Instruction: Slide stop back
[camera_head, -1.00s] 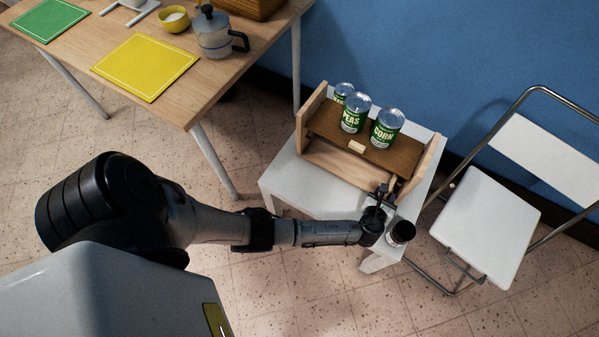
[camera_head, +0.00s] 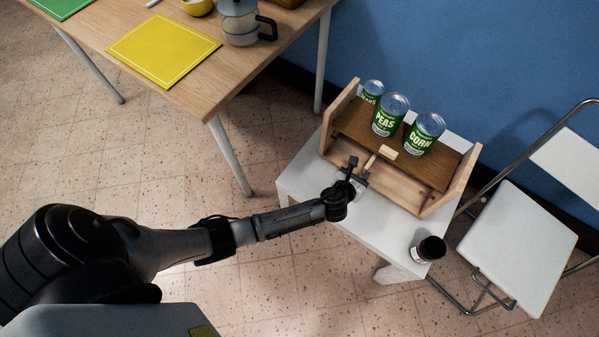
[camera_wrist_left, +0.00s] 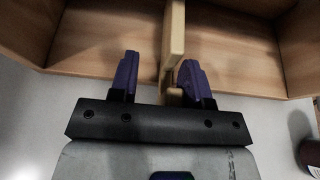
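The stop is a pale wooden piece (camera_head: 388,152) at the front of the slatted shelf, in front of the cans. A thin pale stick (camera_head: 371,161) runs from it toward my left gripper (camera_head: 356,173). In the left wrist view a pale wooden bar (camera_wrist_left: 174,45) reaches between the two purple fingers of my left gripper (camera_wrist_left: 158,78). The fingers are apart; the bar is close to the right finger, with a clear gap to the left one. I cannot tell whether the right finger touches it. My right gripper is not in view.
Cans of peas (camera_head: 390,116) and corn (camera_head: 424,134), and another can (camera_head: 371,92), stand on the wooden shelf unit (camera_head: 460,178). A dark-lidded jar (camera_head: 429,249) stands at the right corner of the white table (camera_head: 310,178). A white folding chair (camera_head: 517,245) is at right.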

